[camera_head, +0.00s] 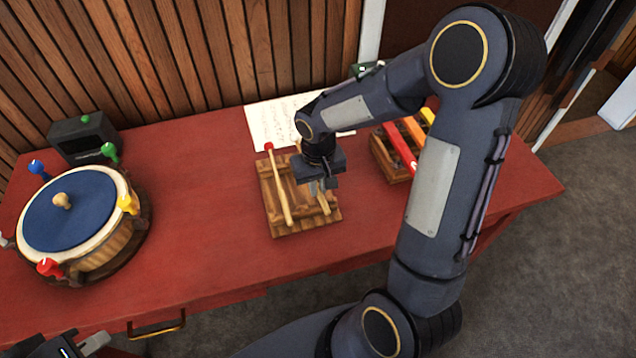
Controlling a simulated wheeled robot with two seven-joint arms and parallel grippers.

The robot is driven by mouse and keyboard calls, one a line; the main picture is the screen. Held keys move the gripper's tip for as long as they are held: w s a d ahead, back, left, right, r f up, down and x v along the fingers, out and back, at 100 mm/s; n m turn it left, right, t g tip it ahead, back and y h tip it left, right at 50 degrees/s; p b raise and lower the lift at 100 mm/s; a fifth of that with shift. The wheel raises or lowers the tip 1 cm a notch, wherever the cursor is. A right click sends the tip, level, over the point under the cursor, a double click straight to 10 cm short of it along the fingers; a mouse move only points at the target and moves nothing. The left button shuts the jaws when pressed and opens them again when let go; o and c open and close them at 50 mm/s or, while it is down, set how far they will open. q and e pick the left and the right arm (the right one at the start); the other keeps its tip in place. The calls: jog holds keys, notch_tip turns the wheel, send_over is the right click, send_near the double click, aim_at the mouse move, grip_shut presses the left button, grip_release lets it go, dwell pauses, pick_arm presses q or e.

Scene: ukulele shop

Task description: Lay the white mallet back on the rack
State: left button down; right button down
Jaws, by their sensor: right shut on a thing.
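A wooden rack (297,229) stands on the red table. A red-headed mallet (279,186) lies along its left side. My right gripper (321,188) reaches down over the rack's right side and is shut on a pale wooden mallet handle (325,205), taken as the white mallet. Its head is hidden behind the gripper and arm. The handle's lower end is at the rack's right half; I cannot tell whether it touches the rack. My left gripper (80,346) shows only partly at the bottom left corner, away from the rack; its opening is unclear.
A blue-topped drum (75,212) with coloured pegs stands at the left, with a black box (85,138) behind it. A paper sheet (268,120) lies behind the rack. A coloured bar instrument (397,150) stands right, partly behind my arm. Table between drum and rack is clear.

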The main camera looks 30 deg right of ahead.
jog(key=shift+f, duration=0.2)
jog(key=c, duration=1.4)
grip_release()
jog(key=shift+o, duration=0.2)
jog(key=shift+r, duration=0.15)
notch_tip(320, 180, up, 6)
jog(key=shift+r, duration=0.15)
jog(key=shift+s+r, duration=0.15)
jog(key=shift+r, duration=0.6)
jog(key=s+a+r+t+y, duration=0.2)
jog(key=s+r, duration=0.1)
jog(key=s, duration=0.5)
jog(key=s+a+r+t+y, duration=0.1)
jog(key=s+a+r+t, duration=0.1)
jog(key=s, duration=0.6)
jog(key=shift+s+a+r+t+y, duration=0.3)
jog(key=shift+r+t+y, duration=0.1)
jog(key=shift+r+t, duration=0.35)
